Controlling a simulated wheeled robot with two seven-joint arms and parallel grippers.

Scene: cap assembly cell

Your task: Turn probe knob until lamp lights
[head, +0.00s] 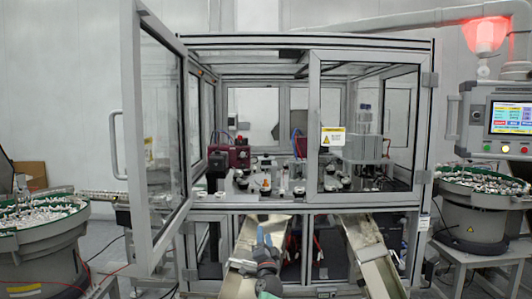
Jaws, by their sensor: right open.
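My right gripper (263,234) shows at the bottom centre, in front of the machine cell and over a pale chute. It is open, with nothing visible between its fingers. Inside the cell, behind the open left door, a small orange part (265,186) stands among dark and white fixtures on the deck; I cannot tell whether it is the probe knob. The gripper appears lower than the deck and apart from it. A beacon lamp (486,36) at the upper right glows red. A smaller probe lamp cannot be made out. My left gripper is not in view.
The left glass door (155,130) stands open toward me; the right door (364,125) is shut. Two chutes (365,245) slope out below the deck. Bowl feeders (42,228) stand at both sides. A control panel (510,118) is at the right.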

